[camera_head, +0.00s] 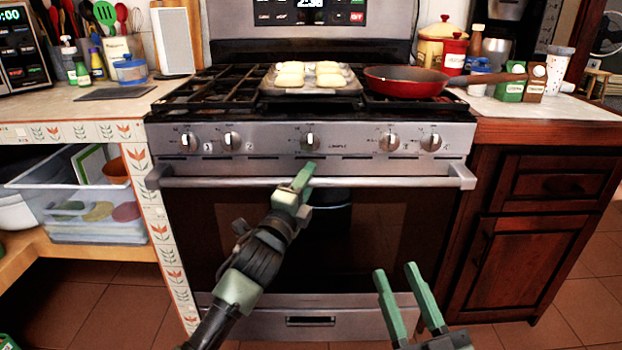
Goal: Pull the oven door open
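The oven door (400,222) is upright and shut, with a dark glass window and a long silver handle bar (390,182) across its top. My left gripper (304,178) is at the middle of the handle, its green fingertips overlapping the bar in the picture. Its fingers are seen almost in line, so I cannot tell whether they are apart or closed on the bar. My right gripper (396,290) is open and empty, low in front of the right part of the oven, apart from the door.
A tray of pale bread pieces (310,80) and a red frying pan (405,80) sit on the stovetop. Knobs line the front panel above the handle. A drawer (310,322) is below the door. A wooden cabinet (530,240) stands right, an open shelf with a clear bin (95,205) left.

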